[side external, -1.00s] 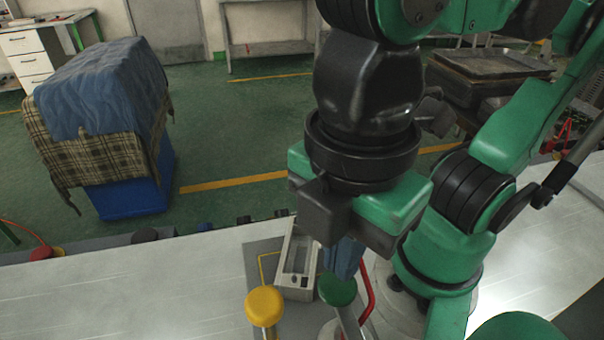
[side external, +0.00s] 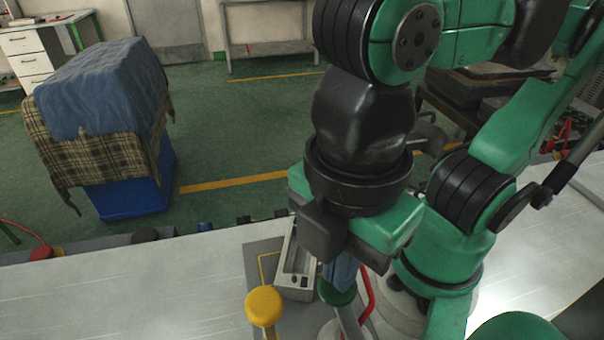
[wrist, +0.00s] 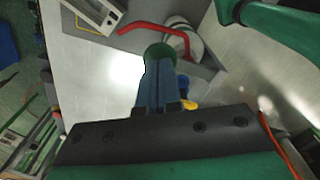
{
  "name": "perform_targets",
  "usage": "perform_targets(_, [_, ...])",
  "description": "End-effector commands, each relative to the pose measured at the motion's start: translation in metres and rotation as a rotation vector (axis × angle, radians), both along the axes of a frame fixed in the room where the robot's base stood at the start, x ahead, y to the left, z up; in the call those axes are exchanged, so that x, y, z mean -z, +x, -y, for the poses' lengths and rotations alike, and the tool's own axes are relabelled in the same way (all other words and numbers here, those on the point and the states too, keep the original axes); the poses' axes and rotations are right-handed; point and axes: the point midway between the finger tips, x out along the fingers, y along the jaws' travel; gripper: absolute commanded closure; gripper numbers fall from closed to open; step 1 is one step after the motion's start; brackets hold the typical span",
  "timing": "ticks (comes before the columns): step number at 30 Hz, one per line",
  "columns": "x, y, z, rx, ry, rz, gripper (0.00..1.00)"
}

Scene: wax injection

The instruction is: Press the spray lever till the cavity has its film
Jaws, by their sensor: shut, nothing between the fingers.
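A green knob (side external: 337,294) on a pale stalk stands at the bottom middle in the side view. It also shows in the wrist view (wrist: 159,50). My gripper (side external: 341,278) points down with its blue fingers shut and empty. The fingertips are at the top of the green knob and cover part of it; they look to be touching it. In the wrist view the shut fingers (wrist: 156,75) end at the knob. A yellow knob (side external: 264,304) on a stalk stands to its left. I cannot tell from labels which is the spray lever. The cavity and any film cannot be made out.
A pale box with a dark window (side external: 297,268) stands just behind the knobs on a grey plate. A red curved handle (side external: 367,292) is close at the right of the green knob. The pale bench (side external: 120,295) is clear at the left.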

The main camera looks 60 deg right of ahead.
Motion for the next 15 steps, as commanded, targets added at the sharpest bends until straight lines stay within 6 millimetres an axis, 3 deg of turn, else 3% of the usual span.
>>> perform_targets(15, [0.017, 0.000, 0.000, 0.000, 0.000, 0.000, 1.00])
